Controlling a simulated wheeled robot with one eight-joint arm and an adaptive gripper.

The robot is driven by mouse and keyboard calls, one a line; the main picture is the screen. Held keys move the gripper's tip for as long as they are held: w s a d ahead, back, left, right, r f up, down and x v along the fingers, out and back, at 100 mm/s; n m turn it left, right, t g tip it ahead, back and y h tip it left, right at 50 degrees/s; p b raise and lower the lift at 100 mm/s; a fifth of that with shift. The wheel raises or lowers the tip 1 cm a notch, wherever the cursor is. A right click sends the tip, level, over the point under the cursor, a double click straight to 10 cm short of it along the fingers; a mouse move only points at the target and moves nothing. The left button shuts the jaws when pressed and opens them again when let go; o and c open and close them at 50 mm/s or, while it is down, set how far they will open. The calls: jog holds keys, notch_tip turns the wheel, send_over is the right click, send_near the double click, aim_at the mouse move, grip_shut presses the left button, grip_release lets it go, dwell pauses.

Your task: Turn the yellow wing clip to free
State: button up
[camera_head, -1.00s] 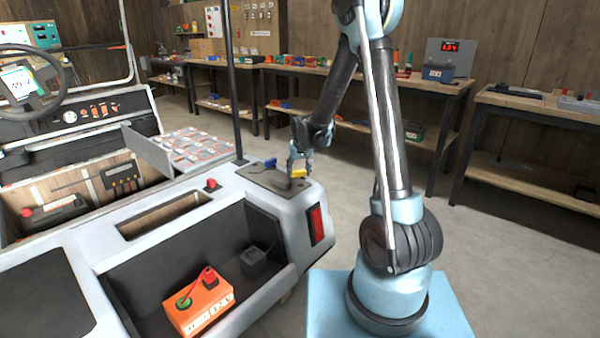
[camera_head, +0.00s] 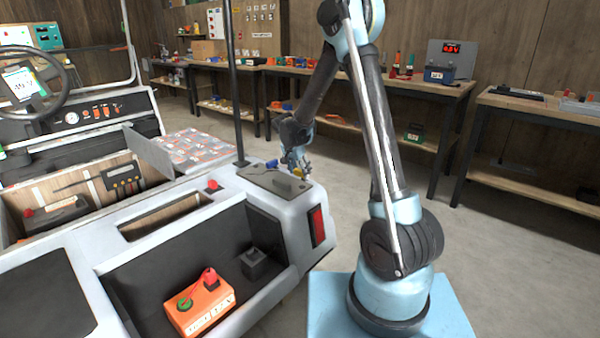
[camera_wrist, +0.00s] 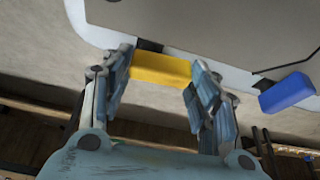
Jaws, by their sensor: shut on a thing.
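The yellow wing clip (camera_wrist: 160,69) lies crosswise between my fingers at the edge of the pale cart body in the wrist view. My gripper (camera_wrist: 162,82) is shut on it, one finger at each end. In the head view my gripper (camera_head: 300,166) is at the far rear corner of the cart, and only a small bit of yellow shows there. A similar blue piece (camera_wrist: 287,92) sticks out to the right of my gripper in the wrist view, apart from it. A dark part (camera_wrist: 150,46) sits just behind the yellow clip.
A black post (camera_head: 234,90) and a red knob (camera_head: 212,185) stand nearby. An orange box (camera_head: 200,306) sits in the cart's open bay. Floor is clear beyond the corner.

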jog(key=shift+m, duration=0.5)
jog(key=o, duration=1.1)
jog(key=shift+c, duration=0.2)
jog(key=shift+r, duration=0.1)
jog(key=v, duration=1.1)
jog(key=shift+a+r, duration=0.3)
